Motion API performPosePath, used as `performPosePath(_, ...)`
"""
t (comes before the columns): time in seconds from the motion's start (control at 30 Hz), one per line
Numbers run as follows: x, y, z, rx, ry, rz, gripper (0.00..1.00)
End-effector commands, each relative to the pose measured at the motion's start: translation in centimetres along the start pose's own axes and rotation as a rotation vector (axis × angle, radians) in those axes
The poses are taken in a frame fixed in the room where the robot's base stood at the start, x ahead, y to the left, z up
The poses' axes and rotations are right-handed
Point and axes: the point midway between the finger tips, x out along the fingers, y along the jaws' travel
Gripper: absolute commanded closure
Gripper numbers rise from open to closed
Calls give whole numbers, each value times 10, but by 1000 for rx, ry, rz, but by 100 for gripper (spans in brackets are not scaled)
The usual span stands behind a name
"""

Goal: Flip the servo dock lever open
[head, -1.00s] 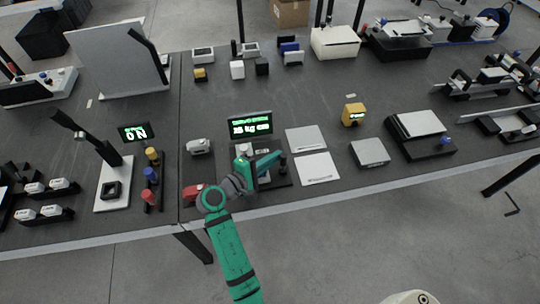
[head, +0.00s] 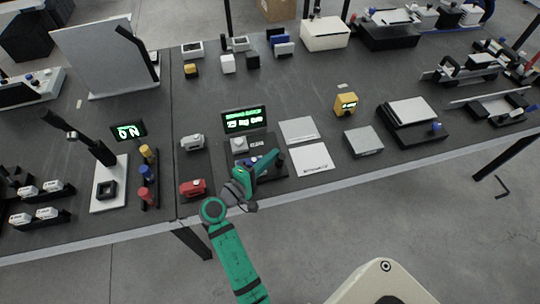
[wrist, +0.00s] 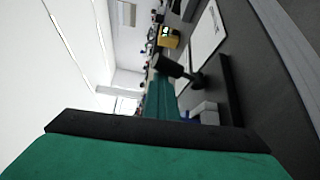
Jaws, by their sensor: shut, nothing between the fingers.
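The servo dock is a black base (head: 262,176) near the table's front edge, with a white block (head: 240,145) on it and a green-lit display (head: 244,119) behind. A short dark upright piece (head: 281,160), perhaps the lever, stands at the dock's right side. My green gripper (head: 275,155) reaches over the dock from the front left. Its shut, empty tip is beside this dark piece; I cannot tell if they touch. In the wrist view a black knob-like piece (wrist: 169,66) shows close to my green finger (wrist: 160,97). The lever's exact angle is unclear.
A red servo-like part (head: 192,188) and a grey one (head: 192,142) lie left of the dock. Two white plates (head: 312,158) lie to its right, then a grey box (head: 363,141) and a yellow device (head: 346,104). Colored knobs (head: 146,173) stand farther left.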

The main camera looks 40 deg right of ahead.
Motion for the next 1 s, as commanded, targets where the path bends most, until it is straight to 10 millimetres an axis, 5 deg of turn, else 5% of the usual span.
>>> performPosePath(0.5,-4,-4,5,-7,-13,-4,100)
performPosePath(1.0,-75,-21,-2,-3,-14,-1,100)
